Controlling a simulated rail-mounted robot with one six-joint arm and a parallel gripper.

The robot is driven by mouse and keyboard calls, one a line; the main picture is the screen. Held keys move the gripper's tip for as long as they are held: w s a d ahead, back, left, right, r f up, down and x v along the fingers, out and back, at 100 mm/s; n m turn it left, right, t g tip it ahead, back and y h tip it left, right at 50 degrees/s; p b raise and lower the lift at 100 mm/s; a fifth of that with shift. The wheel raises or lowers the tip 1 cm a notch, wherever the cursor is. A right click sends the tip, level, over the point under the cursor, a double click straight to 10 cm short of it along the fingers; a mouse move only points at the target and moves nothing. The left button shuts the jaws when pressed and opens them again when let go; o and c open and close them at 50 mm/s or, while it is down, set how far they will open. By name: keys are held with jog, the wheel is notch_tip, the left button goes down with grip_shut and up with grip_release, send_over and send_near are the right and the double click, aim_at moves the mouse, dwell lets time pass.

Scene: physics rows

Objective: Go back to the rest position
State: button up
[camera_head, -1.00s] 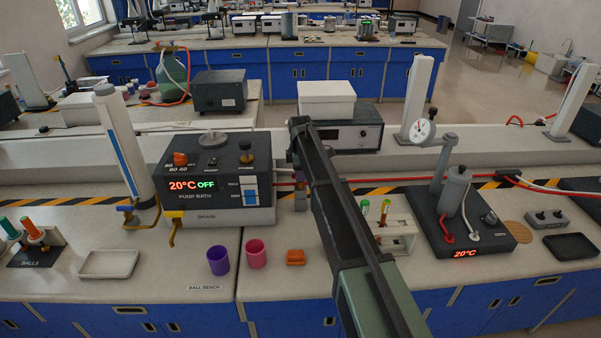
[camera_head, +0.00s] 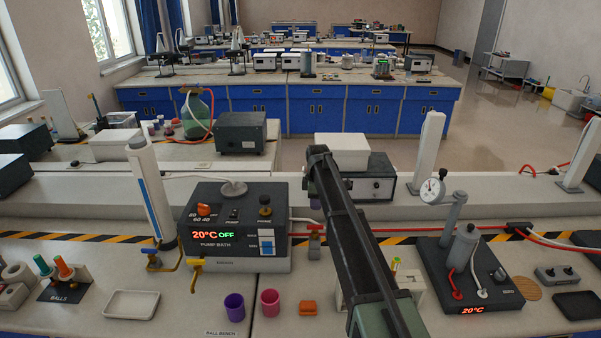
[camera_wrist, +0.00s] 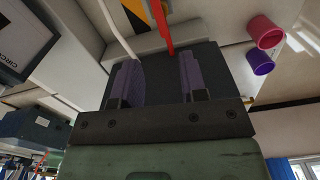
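My gripper (camera_wrist: 158,80) shows in the wrist view with its two purple-padded fingers spread apart. I see nothing held between them.
The pump bath (camera_head: 238,228), reading 20°C OFF, stands left of my arm. A dark device with a dial gauge (camera_head: 433,190) stands right. A white tray (camera_head: 131,304) lies left.

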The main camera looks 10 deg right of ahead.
jog(key=s+f+m+b, duration=0.1)
jog(key=s+m, duration=0.6)
jog(key=s, duration=1.2)
jog(key=s+f+m+b, duration=0.1)
jog(key=s+m, duration=0.7)
jog(key=s, duration=1.2)
jog(key=shift+f, duration=0.25)
